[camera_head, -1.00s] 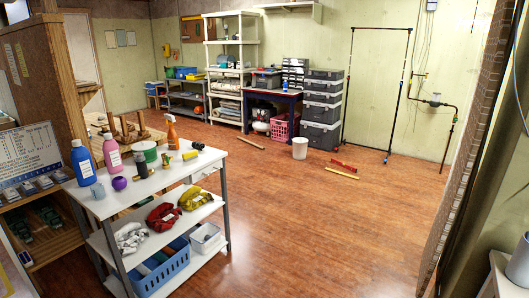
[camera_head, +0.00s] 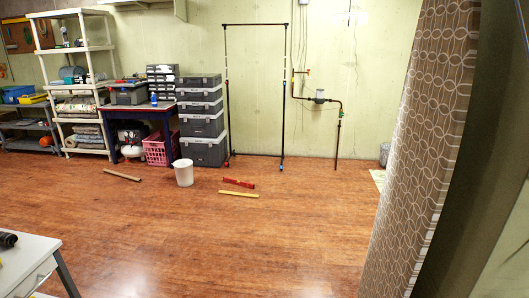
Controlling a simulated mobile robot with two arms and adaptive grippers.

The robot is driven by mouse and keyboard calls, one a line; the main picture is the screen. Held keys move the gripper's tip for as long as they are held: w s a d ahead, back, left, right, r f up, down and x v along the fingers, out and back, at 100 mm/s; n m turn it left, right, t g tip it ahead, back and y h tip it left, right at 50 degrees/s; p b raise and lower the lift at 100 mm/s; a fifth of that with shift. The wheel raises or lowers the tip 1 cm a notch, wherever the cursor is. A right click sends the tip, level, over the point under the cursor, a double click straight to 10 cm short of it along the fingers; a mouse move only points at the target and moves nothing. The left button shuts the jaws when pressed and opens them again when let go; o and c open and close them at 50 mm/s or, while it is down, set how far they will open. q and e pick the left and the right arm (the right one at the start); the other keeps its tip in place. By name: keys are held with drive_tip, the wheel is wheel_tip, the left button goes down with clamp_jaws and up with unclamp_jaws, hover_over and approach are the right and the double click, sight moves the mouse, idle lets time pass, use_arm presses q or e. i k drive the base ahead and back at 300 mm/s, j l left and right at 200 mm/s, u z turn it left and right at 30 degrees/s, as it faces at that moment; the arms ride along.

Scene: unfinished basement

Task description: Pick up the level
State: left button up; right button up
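A red level (camera_head: 238,183) lies flat on the wooden floor in the middle of the room, in the head view. It is a short red bar, apart from other things, just behind a yellowish wooden strip (camera_head: 239,194). Neither of my grippers shows in the head view, so I cannot see whether they are open or shut.
A white bucket (camera_head: 183,173) stands left of the level, with another wooden strip (camera_head: 122,174) further left. A garment rack (camera_head: 255,154) and stacked grey boxes (camera_head: 204,120) stand behind. A white table (camera_head: 25,262) is at near left, a patterned curtain (camera_head: 425,130) at right. The floor between is clear.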

sight(233, 181)
drive_tip(key=i+z, duration=0.15)
drive_tip(key=i, duration=0.85)
drive_tip(key=i+j+z, duration=0.1)
drive_tip(key=i, duration=0.9)
drive_tip(key=i+l+u, duration=0.15)
drive_tip(key=i, duration=0.35)
drive_tip(key=i+l+u, duration=0.2)
drive_tip(key=i, duration=0.3)
drive_tip(key=i+l+u, duration=0.15)
drive_tip(key=i, duration=0.35)
drive_tip(key=i+l+u, duration=0.2)
drive_tip(key=i+l, duration=0.2)
drive_tip(key=i+l+u, duration=0.25)
drive_tip(key=i+l, duration=0.25)
drive_tip(key=l, duration=0.15)
